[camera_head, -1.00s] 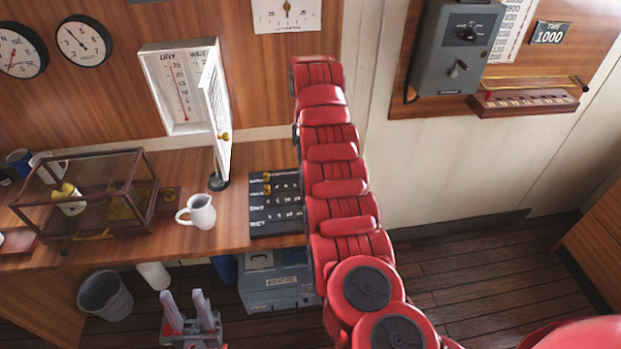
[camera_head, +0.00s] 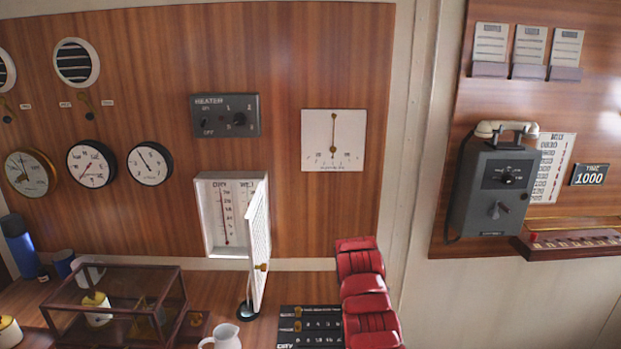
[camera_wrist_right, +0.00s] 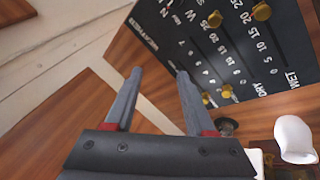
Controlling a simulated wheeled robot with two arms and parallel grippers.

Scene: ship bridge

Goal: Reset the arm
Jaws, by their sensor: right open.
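My right arm (camera_head: 368,295), red and segmented, rises from the bottom edge in the head view, just right of the dark weather board (camera_head: 308,325). Its gripper is hidden in that view. In the right wrist view my right gripper (camera_wrist_right: 154,75) is open, with two grey fingers apart and nothing between them. The weather board (camera_wrist_right: 255,35) with brass pegs lies beyond the fingers, to the upper right. A white jug (camera_wrist_right: 295,138) is at the lower right there. My left gripper is in neither current view.
A white box (camera_head: 225,215) with a thermometer pair has its door (camera_head: 259,240) open. The jug (camera_head: 222,337) stands left of the board. A glass case (camera_head: 120,300) is on the counter's left. A telephone (camera_head: 495,185) hangs on the right wall.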

